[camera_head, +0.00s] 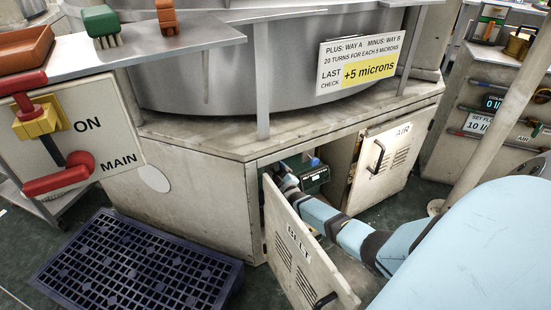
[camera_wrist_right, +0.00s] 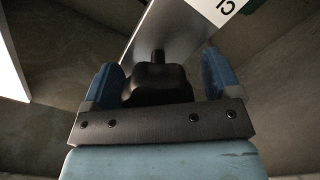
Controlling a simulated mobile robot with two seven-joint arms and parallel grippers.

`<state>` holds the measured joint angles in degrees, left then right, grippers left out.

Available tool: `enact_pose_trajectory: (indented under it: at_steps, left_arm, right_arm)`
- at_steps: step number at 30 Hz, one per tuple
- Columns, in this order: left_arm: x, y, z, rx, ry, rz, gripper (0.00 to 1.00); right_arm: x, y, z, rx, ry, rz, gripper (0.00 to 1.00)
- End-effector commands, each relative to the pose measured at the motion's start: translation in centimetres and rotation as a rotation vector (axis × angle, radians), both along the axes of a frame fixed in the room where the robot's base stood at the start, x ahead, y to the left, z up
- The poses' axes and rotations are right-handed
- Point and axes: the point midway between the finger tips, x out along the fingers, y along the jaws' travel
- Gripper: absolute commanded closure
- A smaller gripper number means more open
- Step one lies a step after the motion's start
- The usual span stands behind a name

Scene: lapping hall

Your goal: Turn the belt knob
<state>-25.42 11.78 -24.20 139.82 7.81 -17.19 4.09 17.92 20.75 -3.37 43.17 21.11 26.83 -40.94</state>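The cabinet door marked BELT (camera_head: 300,245) stands open in the head view. My right arm reaches past it into the cabinet, where my right gripper (camera_head: 282,172) is partly hidden in the dark opening. In the right wrist view the two blue fingers of my right gripper (camera_wrist_right: 158,64) stand apart, one on each side of a black knob (camera_wrist_right: 158,83). Narrow gaps seem to show beside the knob, so I see no firm grip. A grey metal plate (camera_wrist_right: 185,28) with a partly cut-off white label lies behind it. My left gripper is out of view.
The AIR door (camera_head: 390,160) also stands open, right of the opening. A dark green box (camera_head: 315,180) sits inside the cabinet. A MAIN switch panel (camera_head: 85,130) is at the left. A dark blue grate (camera_head: 130,270) lies on the floor. A slanted post stands at the right.

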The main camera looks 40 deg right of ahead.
Motion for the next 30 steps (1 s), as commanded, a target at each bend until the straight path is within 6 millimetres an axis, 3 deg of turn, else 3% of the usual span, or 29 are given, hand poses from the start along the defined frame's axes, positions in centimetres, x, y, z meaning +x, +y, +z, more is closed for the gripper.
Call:
enact_pose_trajectory:
  at_steps: [7,11,18,24,30]
  left_arm:
    - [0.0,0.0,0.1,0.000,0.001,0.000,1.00]
    - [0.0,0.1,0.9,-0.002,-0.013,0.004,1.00]
    - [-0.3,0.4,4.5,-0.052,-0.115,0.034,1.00]
    - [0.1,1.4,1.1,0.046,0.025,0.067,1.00]
    - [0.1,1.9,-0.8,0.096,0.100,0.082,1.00]
  right_arm:
    - [-0.1,0.0,0.1,0.000,-0.001,-0.001,0.17]
    - [-1.1,0.3,0.2,0.001,0.000,0.001,0.17]
    - [-6.0,1.4,0.5,0.001,0.003,0.000,0.17]
    - [-10.2,2.4,0.3,0.000,0.001,0.000,0.17]
    - [-12.8,3.0,0.1,0.000,0.001,0.000,0.17]
